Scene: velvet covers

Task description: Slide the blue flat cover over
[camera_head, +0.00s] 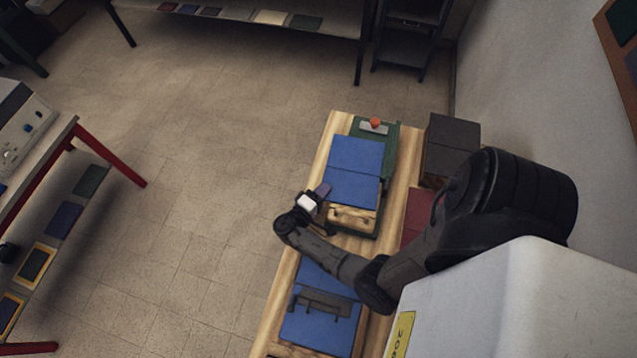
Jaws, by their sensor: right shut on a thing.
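The blue flat cover (357,155) lies on a green case (391,150) on a wooden bench, with a seam across its middle. It covers most of the case top; a wooden part (352,219) shows at the near end and an orange knob (375,122) on a grey plate at the far end. My right gripper (322,191) is at the left edge of the cover, shut on that edge as far as I can see; its fingertips are small and partly hidden by the wrist. My left gripper is not in view.
A second blue panel (316,333) with a grey bar lies nearer on the bench (284,290). Dark boxes (451,135) and a red item (417,214) stand on the right. A red-legged table (108,160) is at the left. The tiled floor between is clear.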

